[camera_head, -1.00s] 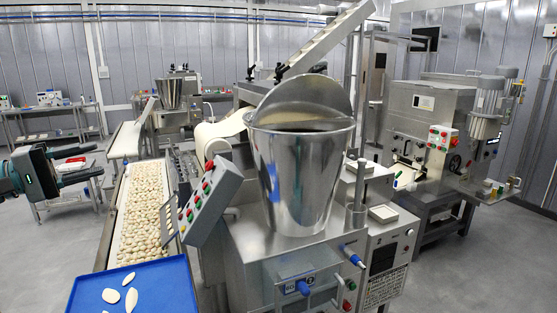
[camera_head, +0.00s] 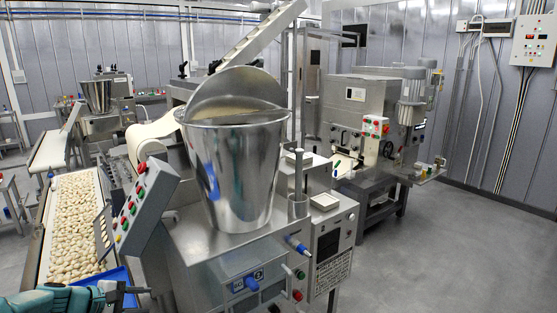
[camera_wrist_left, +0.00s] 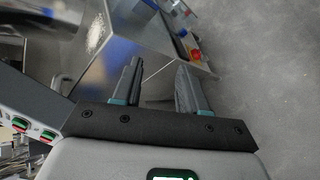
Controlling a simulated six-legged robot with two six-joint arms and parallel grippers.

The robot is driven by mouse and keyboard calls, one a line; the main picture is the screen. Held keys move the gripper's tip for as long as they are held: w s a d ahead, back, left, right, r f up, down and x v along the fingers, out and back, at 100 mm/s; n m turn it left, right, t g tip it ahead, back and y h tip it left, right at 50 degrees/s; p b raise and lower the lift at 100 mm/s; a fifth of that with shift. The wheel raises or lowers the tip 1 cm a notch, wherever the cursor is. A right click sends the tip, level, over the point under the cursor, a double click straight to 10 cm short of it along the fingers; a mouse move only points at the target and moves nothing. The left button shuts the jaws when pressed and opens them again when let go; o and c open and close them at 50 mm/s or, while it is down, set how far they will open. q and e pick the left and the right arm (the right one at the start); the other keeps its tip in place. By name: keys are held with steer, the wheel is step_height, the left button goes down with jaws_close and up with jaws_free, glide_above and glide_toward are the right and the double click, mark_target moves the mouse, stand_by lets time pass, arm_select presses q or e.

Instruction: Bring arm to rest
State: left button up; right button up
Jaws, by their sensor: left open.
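My left gripper (camera_head: 128,291) shows at the bottom left of the head view, at the end of my teal and grey arm. It is beside the near side of the filling machine, in front of the blue tray (camera_head: 118,273). In the left wrist view both dark fingers of the left gripper (camera_wrist_left: 158,78) stand apart, with nothing between them. My right gripper is in neither view.
The steel hopper (camera_head: 240,165) stands on the filling machine, with a tilted button panel (camera_head: 146,208) to its left. A conveyor of pale pasta (camera_head: 74,220) runs along the left. Grey floor (camera_head: 440,255) is clear at the right.

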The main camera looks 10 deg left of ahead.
arm_select(q)
steer(key=s+d+f+m+g+y+b, duration=0.1)
steer(key=s+d+f+m+g, duration=0.3)
steer(key=d+f, duration=0.7)
steer(key=s+d+f+m+g+b, duration=0.1)
steer(key=s+d+f+m+g, duration=0.3)
steer(key=d+f, duration=0.7)
steer(key=s+d+f+m, duration=0.3)
steer(key=s+d+m, duration=0.1)
steer(key=s+d, duration=0.3)
steer(key=s+d+f+m+g+b, duration=0.1)
steer(key=s+d+f+m, duration=0.2)
steer(key=s+d, duration=0.4)
steer(key=s, duration=0.3)
steer(key=shift+s+f+m, duration=0.15)
steer(key=shift+s+m, duration=0.05)
steer(key=shift+m, duration=0.2)
steer(key=shift+d, duration=0.15)
